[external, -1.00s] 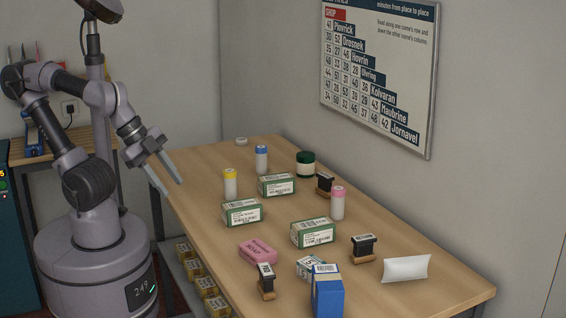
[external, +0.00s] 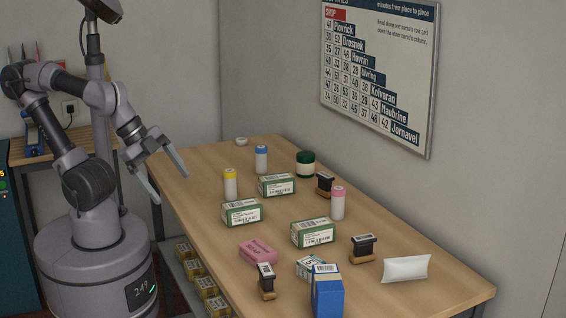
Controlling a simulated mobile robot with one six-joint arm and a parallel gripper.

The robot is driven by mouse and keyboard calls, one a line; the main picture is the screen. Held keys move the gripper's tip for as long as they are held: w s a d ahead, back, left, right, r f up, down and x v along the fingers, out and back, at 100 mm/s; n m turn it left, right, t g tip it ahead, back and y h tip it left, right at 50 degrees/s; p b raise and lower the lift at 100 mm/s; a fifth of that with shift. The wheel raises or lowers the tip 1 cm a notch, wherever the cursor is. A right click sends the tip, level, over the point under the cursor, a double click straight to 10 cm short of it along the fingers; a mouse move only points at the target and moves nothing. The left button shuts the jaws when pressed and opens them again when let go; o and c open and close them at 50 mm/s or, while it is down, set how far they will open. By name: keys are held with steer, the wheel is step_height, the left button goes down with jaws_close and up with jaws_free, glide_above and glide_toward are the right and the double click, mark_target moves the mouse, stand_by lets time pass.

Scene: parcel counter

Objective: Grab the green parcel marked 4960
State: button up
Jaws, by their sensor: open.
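Three green-and-white parcels with printed labels lie on the wooden counter. One green parcel (external: 277,185) is toward the back, one green parcel (external: 242,212) is nearer the left edge, and one green parcel (external: 313,232) is in the middle. Their printed numbers are too small to read, so I cannot tell which is 4960. My gripper (external: 166,181) is open and empty, at the counter's left edge, to the left of all three parcels and apart from them.
A pink-capped bottle (external: 338,203) and a stamp (external: 324,184) stand near the parcels. A pink soap box (external: 258,251) and a blue box (external: 327,291) are in front. The counter's back left is mostly clear.

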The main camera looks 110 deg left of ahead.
steer(key=shift+o, duration=1)
steer(key=w+a+r+m+g+p, duration=0.1)
steer(key=w+a+r+g+p, duration=0.1)
steer(key=w+a+r+p, duration=0.65)
steer(key=m+g+h+p, duration=0.2)
steer(key=m+g+p, duration=0.1)
steer(key=m+g, duration=0.15)
glide_above(277, 177)
steer(key=shift+t, duration=0.35)
steer(key=f, duration=1.5)
steer(key=shift+s+d+f, duration=0.1)
steer(key=shift+d+f, duration=0.1)
steer(key=shift+d, duration=0.05)
step_height(277, 177, down, 6)
steer(key=shift+a+f+b, duration=0.1)
steer(key=shift+a+b, duration=0.05)
steer(key=shift+b, duration=1)
steer(key=shift+r, duration=0.2)
steer(key=shift+c, duration=0.9)
steer(key=c, duration=1.1)
